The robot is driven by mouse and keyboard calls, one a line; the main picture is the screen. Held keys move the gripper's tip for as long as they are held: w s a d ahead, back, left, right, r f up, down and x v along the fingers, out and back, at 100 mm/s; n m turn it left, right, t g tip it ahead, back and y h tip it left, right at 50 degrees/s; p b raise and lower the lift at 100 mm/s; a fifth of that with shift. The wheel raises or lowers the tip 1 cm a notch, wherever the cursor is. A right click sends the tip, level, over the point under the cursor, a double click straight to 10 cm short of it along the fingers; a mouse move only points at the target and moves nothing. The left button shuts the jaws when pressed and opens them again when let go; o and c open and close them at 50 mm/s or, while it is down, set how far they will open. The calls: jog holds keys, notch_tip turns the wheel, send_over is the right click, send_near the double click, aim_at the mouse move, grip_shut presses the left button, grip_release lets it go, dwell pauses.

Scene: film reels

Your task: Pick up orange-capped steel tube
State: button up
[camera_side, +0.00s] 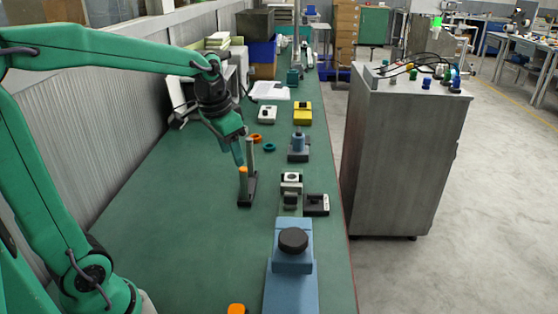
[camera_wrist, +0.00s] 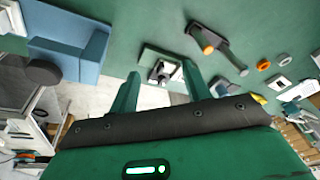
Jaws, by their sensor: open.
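The orange-capped steel tube (camera_side: 243,178) stands upright in a small dark base (camera_side: 247,201) on the green bench, beside a taller thin post (camera_side: 251,160). In the wrist view its orange cap (camera_wrist: 208,49) shows to the right of both fingers, outside the gap between them. My gripper (camera_side: 239,162) is open and empty, pointing down just above and beside the cap in the side view. The wrist view shows both green fingers (camera_wrist: 160,69) spread apart. I cannot tell the exact height gap between fingertips and cap. The tube's lower end is hidden in the base.
A blue block with a black knob (camera_side: 292,260) is in front. The bench left of the tube is clear.

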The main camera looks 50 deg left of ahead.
jog(key=w+a+f+g, duration=0.1)
jog(key=w+a+f, duration=0.4)
jog(key=w+a, duration=0.15)
jog(key=m+g, duration=0.1)
jog(key=g, duration=0.1)
send_over(244, 180)
jog(key=a, duration=0.1)
jog(key=f, duration=0.4)
jog(key=w+f, duration=0.1)
jog(key=f, duration=0.1)
jog(key=shift+a+f, duration=0.15)
jog(key=shift+f, duration=0.15)
jog(key=shift+s+f, duration=0.2)
jog(key=shift+f, duration=3.75)
grip_shut()
